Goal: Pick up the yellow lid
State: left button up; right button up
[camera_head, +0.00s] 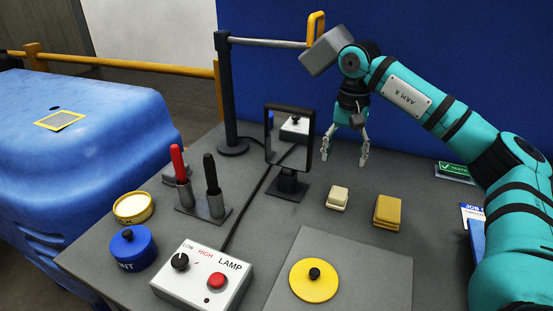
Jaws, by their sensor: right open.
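The yellow lid (312,284) is a round disc with a black knob on top. It lies on a grey square plate (379,277) at the front of the table. My right gripper (346,160) hangs from the teal arm that comes in from the right. It points down, open and empty, above the back part of the table. It is well behind the yellow lid and apart from it. My left gripper is not in view.
A lamp control box (203,278) stands left of the plate. A mirror-like frame (289,139) on a stand is near my right gripper. A cream block (338,198) and a mustard block (387,212) lie between gripper and lid. A blue lidded pot (133,249) stands at left.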

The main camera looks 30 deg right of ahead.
aim_at(312, 281)
jog(key=z, duration=1.15)
